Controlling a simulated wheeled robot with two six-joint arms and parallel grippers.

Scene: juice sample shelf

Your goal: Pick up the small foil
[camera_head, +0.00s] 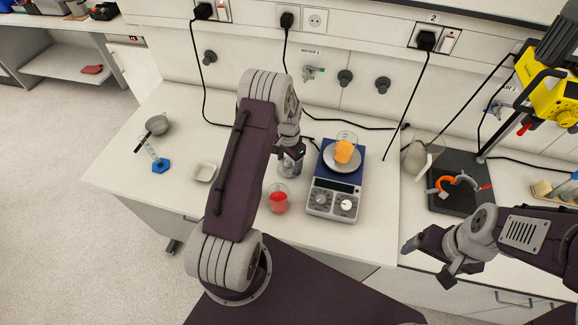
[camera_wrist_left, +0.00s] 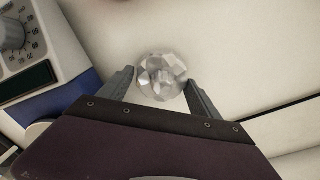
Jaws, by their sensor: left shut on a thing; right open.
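The small foil (camera_wrist_left: 161,77) is a crumpled, shiny silver ball in the left wrist view, between the two finger tips. My left gripper (camera_head: 289,168) is shut on it, one finger on each side. In the head view the gripper is over the white bench, left of the scale, and my arm and hand largely hide the foil there. Whether the foil touches the bench is hard to tell. My right gripper (camera_head: 427,263) is open and empty, in front of the bench at the right.
A glass of red liquid (camera_head: 277,202) stands close in front of my left gripper. The blue-grey scale (camera_head: 334,199) bears a beaker of orange liquid (camera_head: 344,151). A white dish (camera_head: 203,172) and grey bowl (camera_head: 157,124) are left. A black stand base (camera_head: 455,202) is right.

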